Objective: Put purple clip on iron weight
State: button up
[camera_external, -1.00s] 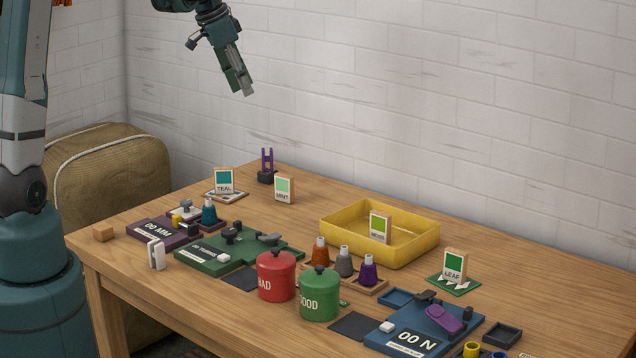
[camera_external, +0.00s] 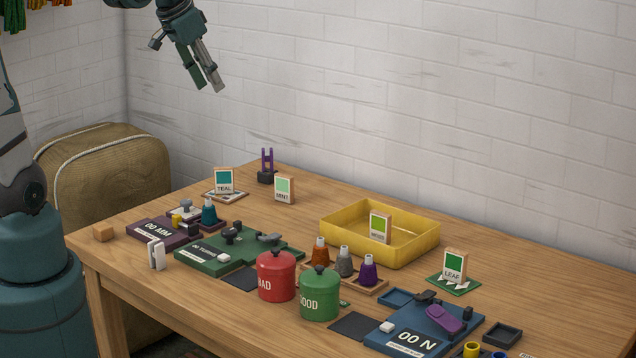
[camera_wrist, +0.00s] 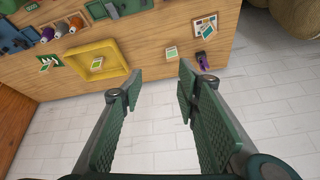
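A purple forked piece, which looks like the purple clip (camera_external: 267,158), stands upright at the table's back left edge. A dark block, possibly the iron weight (camera_external: 265,177), is at its foot; I cannot tell if the two are joined or only touching. In the wrist view the purple clip (camera_wrist: 206,64) and the dark block (camera_wrist: 201,55) show right of centre, beyond the right fingertip. My gripper (camera_external: 210,90) is high above the table's back left, in front of the wall. In the wrist view my gripper (camera_wrist: 161,72) is open and empty, its fingers apart.
The MINT card (camera_external: 285,189) and the TEAL card (camera_external: 224,180) stand near the clip. A yellow tray (camera_external: 330,235) is at the back middle. Red (camera_external: 276,277) and green (camera_external: 319,296) lidded jars and several gauges fill the front. Air around my gripper is clear.

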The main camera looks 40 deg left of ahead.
jog(key=s+d+f+n+t, duration=0.1)
jog(key=s+d+f, duration=0.1)
jog(key=s, duration=0.7)
jog(key=s+d+f+n, duration=0.1)
jog(key=s+f+n, duration=0.1)
jog(key=s, duration=0.7)
jog(key=shift+s+d+t+y, duration=0.35)
jog(key=shift+t+y, duration=0.05)
